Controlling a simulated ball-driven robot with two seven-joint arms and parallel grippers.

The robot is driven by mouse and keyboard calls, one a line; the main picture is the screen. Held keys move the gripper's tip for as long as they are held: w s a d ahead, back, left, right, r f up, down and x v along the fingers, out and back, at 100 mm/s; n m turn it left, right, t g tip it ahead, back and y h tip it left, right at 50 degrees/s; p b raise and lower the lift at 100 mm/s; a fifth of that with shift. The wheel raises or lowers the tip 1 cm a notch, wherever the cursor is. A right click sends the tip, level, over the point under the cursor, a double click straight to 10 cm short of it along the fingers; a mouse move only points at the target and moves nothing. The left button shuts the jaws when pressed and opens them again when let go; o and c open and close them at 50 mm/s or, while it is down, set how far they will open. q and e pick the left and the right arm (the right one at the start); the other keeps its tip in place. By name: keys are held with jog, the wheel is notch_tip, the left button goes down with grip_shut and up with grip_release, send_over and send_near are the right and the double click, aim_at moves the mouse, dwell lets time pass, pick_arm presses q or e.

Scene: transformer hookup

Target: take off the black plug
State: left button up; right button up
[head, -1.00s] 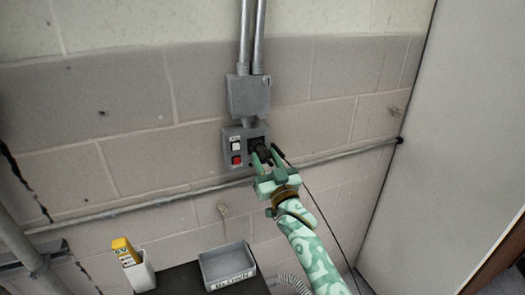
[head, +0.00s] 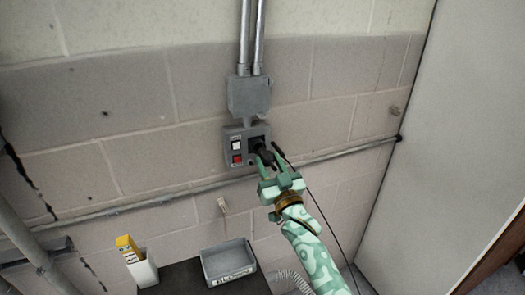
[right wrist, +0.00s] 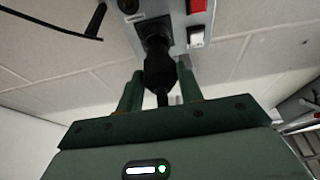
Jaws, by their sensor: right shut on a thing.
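The black plug (head: 264,154) is at the dark socket (head: 256,141) on the right side of a grey wall box. In the right wrist view the plug (right wrist: 158,68) has its front end at the dark socket (right wrist: 155,28); I cannot tell how deep it sits. My right gripper (head: 266,159) is shut on the plug, with one green finger on each side of it, and it also shows in the right wrist view (right wrist: 160,80). A black cable (head: 318,208) hangs down to the right, behind my arm. My left gripper is out of view.
The box carries a white switch (head: 236,146) and a red switch (head: 237,159). A pipe (head: 340,153) runs along the wall just below. A grey labelled tray (head: 229,263) and a white holder (head: 144,273) with a yellow item (head: 127,246) are lower down.

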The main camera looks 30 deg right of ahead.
aim_at(275, 170)
jog(key=shift+s+r+p, duration=0.1)
jog(key=shift+s+p, duration=0.45)
jog(key=shift+s, duration=0.1)
jog(key=shift+s+p, duration=0.5)
jog(key=shift+s, duration=0.35)
jog(key=shift+s+a+p, duration=0.1)
jog(key=shift+s+p, duration=0.4)
jog(key=shift+s, duration=0.5)
